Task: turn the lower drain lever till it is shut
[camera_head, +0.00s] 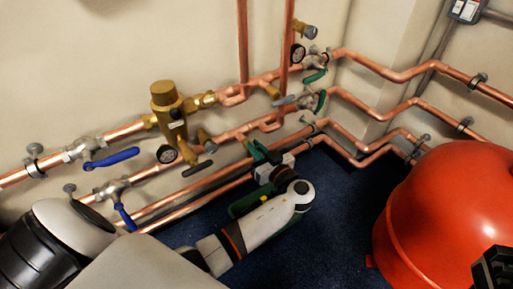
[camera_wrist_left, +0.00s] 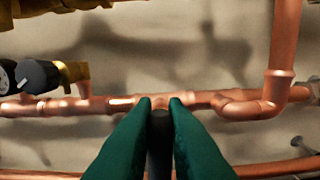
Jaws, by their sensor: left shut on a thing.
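My left gripper (camera_head: 258,152) reaches up from below to the lower copper pipes on the wall. In the left wrist view its green fingers (camera_wrist_left: 160,104) are closed on a dark lever (camera_wrist_left: 160,145), seen nearly end-on in front of a copper pipe (camera_wrist_left: 125,104). I take this for the lower drain lever; its turn angle is hard to judge. In the head view the fingers hide most of it. A dark blocky part (camera_head: 495,268) at the lower right edge may be my right gripper; its jaws cannot be made out.
Other handles stand close by: a black one (camera_head: 197,168), two blue levers (camera_head: 112,158) (camera_head: 125,217) and green ones (camera_head: 314,76) (camera_head: 320,101). A brass valve (camera_head: 168,105) and a gauge (camera_head: 165,154) sit left. A red tank (camera_head: 455,215) fills the right; dark blue floor (camera_head: 335,230) is clear.

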